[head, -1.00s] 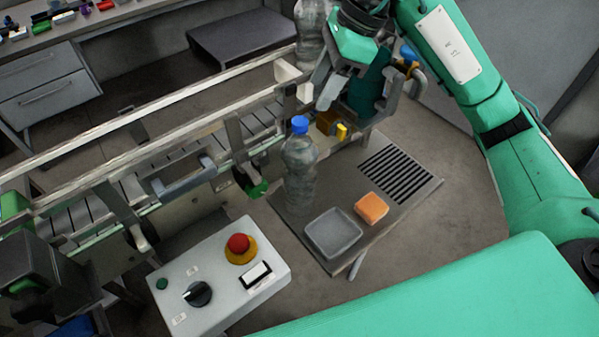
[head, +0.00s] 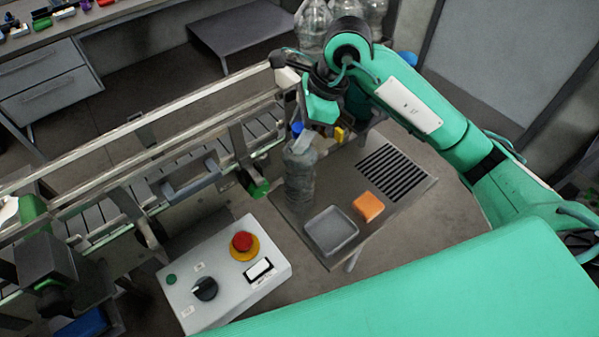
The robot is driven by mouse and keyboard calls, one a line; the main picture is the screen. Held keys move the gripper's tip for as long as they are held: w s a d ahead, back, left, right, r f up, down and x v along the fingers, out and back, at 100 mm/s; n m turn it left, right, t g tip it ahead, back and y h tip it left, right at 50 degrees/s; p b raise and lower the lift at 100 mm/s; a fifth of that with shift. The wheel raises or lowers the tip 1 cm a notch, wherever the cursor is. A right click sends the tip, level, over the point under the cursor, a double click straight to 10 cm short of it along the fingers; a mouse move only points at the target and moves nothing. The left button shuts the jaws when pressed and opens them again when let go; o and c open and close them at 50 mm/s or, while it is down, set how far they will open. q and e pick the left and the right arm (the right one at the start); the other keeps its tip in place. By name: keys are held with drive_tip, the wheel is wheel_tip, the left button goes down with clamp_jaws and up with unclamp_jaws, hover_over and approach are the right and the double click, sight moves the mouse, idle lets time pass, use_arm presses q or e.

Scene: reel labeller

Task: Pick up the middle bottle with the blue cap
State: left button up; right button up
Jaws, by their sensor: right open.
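A clear bottle with a blue cap (head: 300,178) stands upright on the small grey side table (head: 345,240), beside the conveyor. Its blue cap (head: 297,127) shows just left of my right gripper (head: 306,142). My right gripper is open, with a pale finger over the bottle's shoulder, partly hiding its top. Whether the fingers touch the bottle I cannot tell. Two more clear bottles stand at the back, one left of my arm (head: 313,22) and one right of it (head: 373,14). My left gripper is not in view.
An orange block (head: 368,206) and a shallow grey tray (head: 331,231) lie on the side table near a dark grille (head: 397,172). The conveyor (head: 160,180) runs along the left. A control box (head: 222,283) with a red button stands in front.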

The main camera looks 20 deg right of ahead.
drive_tip(key=shift+f, duration=0.1)
drive_tip(key=shift+c, duration=0.2)
clamp_jaws()
drive_tip(key=shift+w, duration=0.1)
idle(1.1)
